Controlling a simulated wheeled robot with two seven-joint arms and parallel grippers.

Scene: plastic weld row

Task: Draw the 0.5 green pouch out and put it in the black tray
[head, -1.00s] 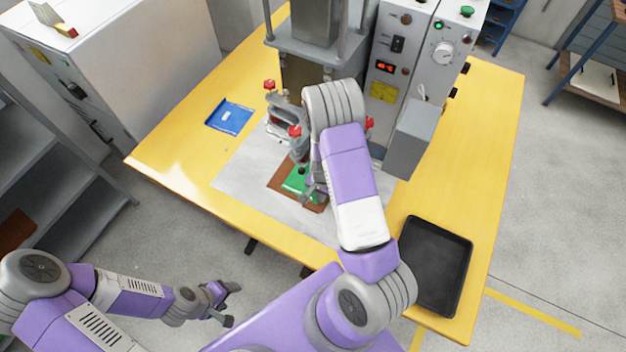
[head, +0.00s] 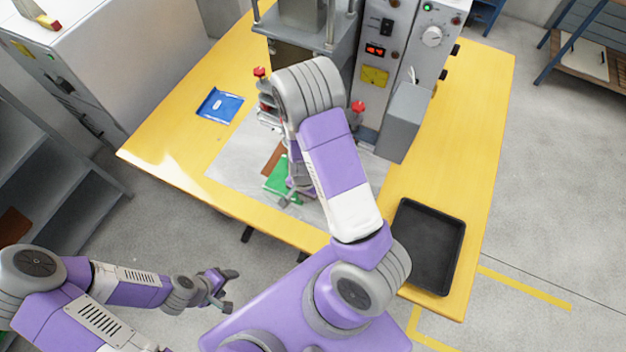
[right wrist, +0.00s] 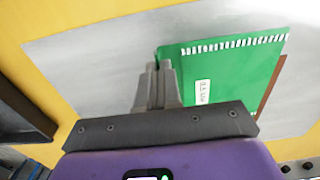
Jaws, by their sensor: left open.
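The green pouch (head: 278,178) lies at the front of the press, partly hidden by my right arm in the head view. In the right wrist view the pouch (right wrist: 235,75) shows a white label, too small to read surely, and a striped edge. My right gripper (right wrist: 162,70) has its fingers close together on the pouch's edge; in the head view the gripper (head: 297,183) is largely hidden behind its own arm. The black tray (head: 431,245) is empty at the table's right front. My left gripper (head: 228,290) is open and empty, off the table's front edge.
A brown mat (head: 271,160) shows beside the pouch, on a grey sheet (head: 232,165). A blue pouch (head: 220,105) lies at the left on the yellow table (head: 180,140). The press with red knobs and its grey control cabinet (head: 380,110) stand behind.

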